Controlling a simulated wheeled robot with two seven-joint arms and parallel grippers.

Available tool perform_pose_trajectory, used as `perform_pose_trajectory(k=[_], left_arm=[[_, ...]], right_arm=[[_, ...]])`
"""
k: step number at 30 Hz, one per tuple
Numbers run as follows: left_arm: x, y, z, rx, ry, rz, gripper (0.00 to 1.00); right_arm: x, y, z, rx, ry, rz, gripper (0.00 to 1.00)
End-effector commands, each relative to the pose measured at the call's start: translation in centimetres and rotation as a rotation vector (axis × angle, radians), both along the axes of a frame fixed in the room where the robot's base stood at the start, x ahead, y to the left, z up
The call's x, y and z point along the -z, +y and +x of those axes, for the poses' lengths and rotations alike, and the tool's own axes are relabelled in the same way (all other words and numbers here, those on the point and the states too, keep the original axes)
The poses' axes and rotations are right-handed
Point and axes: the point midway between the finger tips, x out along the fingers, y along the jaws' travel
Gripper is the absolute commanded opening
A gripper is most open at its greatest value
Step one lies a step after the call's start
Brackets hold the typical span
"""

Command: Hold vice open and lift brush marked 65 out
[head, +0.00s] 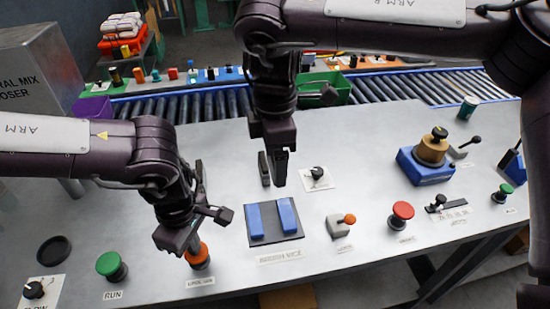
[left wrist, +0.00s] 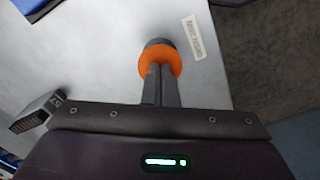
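The vice (head: 274,239) is a dark plate with two blue jaws, a narrow gap between them, on the grey table. Part of a blue jaw shows in the left wrist view (left wrist: 30,4). My left gripper (left wrist: 160,84) is shut, its fingertips together at the orange button (left wrist: 161,58); the arm partly covers that button in the head view (head: 198,256). A grey block with a dark end, apparently the brush marked 65 (left wrist: 38,112), is at the left of the left wrist view; its support is unclear. My right gripper (head: 272,168) points down behind or above the vice, fingers apart.
A green button (head: 110,265) is left of the orange one. A small orange-tipped lever (head: 341,225), a red button (head: 401,214) and a blue-based fixture (head: 425,167) are to the right. A roller conveyor (head: 200,104) runs behind the table.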

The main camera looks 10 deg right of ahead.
Motion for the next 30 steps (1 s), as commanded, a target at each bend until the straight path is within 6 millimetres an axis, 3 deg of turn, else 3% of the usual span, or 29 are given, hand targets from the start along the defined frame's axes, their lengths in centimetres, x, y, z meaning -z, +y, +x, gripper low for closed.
perform_pose_trajectory(k=[10, 30], left_arm=[[-0.2, 0.0, -0.1, 0.001, 0.003, 0.001, 0.00], [-5.7, 0.0, 0.0, 0.000, 0.000, 0.000, 0.00]], right_arm=[[0.0, 0.0, 0.0, 0.000, -0.001, 0.000, 0.52], [0.0, 0.0, 0.0, 0.000, -0.001, 0.000, 0.52]])
